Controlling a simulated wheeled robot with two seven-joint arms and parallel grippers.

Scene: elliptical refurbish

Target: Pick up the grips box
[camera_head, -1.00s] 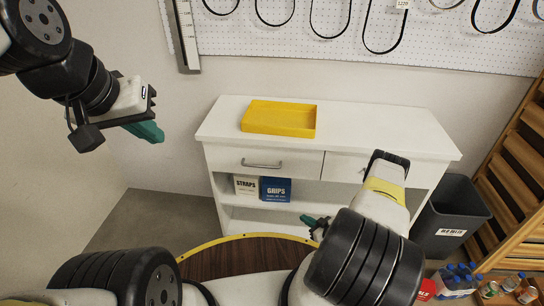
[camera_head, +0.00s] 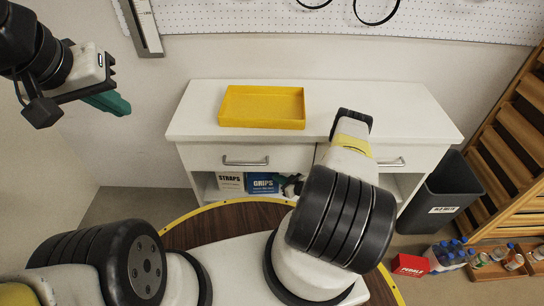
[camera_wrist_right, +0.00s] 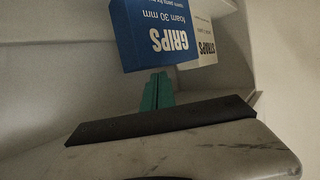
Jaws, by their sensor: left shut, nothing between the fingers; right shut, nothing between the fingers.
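The blue grips box (camera_head: 260,183) stands on the shelf below the drawers of the white cabinet. It shows upside down in the right wrist view (camera_wrist_right: 158,38), printed "GRIPS foam 30 mm". My right gripper (camera_wrist_right: 157,88) has its teal fingers shut and empty, pointing at the box's printed face, apart from it as far as I can tell. In the head view my right gripper (camera_head: 287,184) is beside the box's right end, partly hidden by my own arm. My left gripper (camera_head: 110,102) is shut and empty, raised at the upper left, far from the box.
The white straps box (camera_head: 230,181) stands directly left of the grips box. A yellow tray (camera_head: 262,122) sits on the cabinet top (camera_head: 390,115). A dark bin (camera_head: 440,190), bottles and a red box (camera_head: 411,265) stand at the right.

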